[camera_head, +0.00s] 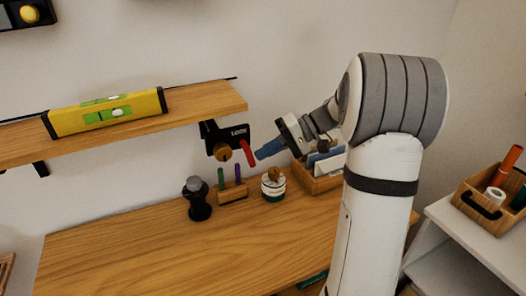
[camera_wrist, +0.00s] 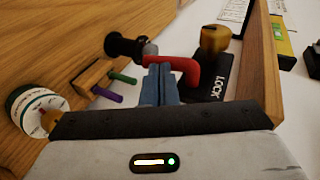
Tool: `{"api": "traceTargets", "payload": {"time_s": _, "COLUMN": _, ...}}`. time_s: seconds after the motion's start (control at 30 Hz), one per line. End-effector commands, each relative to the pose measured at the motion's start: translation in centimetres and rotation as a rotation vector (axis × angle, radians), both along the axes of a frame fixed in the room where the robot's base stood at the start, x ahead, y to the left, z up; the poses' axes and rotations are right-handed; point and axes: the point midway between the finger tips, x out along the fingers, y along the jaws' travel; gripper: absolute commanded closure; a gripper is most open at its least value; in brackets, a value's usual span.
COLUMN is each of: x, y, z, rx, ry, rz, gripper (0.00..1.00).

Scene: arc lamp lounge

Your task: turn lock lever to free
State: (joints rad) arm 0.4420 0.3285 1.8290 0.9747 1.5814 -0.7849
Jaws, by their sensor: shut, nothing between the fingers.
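The lock is a black plate (camera_head: 238,131) marked LOCK, mounted under the end of the wooden shelf. It has a brass knob (camera_head: 223,152) and a red lever (camera_head: 247,153), which slants down and to the right in the head view. In the wrist view the red lever (camera_wrist: 187,65) is a bent bar near the brass knob (camera_wrist: 214,38) and the black plate (camera_wrist: 208,88). My gripper (camera_head: 260,154) has blue fingers, shut and empty, just right of the lever. In the wrist view the fingertips (camera_wrist: 160,70) are right against the lever's edge; I cannot tell whether they touch.
Below the lock, the wooden bench (camera_head: 140,255) holds a black grey-topped object (camera_head: 198,199), a block with green and purple pegs (camera_head: 233,192), a white-and-green jar (camera_head: 273,187) and a wooden box (camera_head: 322,182). A yellow spirit level (camera_head: 107,112) lies on the shelf (camera_head: 205,101).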

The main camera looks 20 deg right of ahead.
Motion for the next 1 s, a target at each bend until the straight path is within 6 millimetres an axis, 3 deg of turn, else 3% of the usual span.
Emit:
{"api": "traceTargets", "payload": {"time_s": 0.3, "x": 0.0, "y": 0.0, "z": 0.0, "rx": 0.000, "ry": 0.000, "rz": 0.001, "gripper": 1.00}}
{"api": "traceTargets", "payload": {"time_s": 0.47, "x": 0.0, "y": -1.3, "z": 0.5, "rx": 0.000, "ry": 0.000, "rz": 0.002, "gripper": 1.00}}
{"api": "traceTargets", "payload": {"time_s": 0.8, "x": -0.3, "y": -8.6, "z": 2.1, "rx": -0.001, "ry": -0.001, "rz": 0.002, "gripper": 1.00}}
{"api": "traceTargets", "payload": {"time_s": 1.0, "x": -0.5, "y": -11.9, "z": 3.0, "rx": 0.000, "ry": 0.000, "rz": 0.004, "gripper": 1.00}}
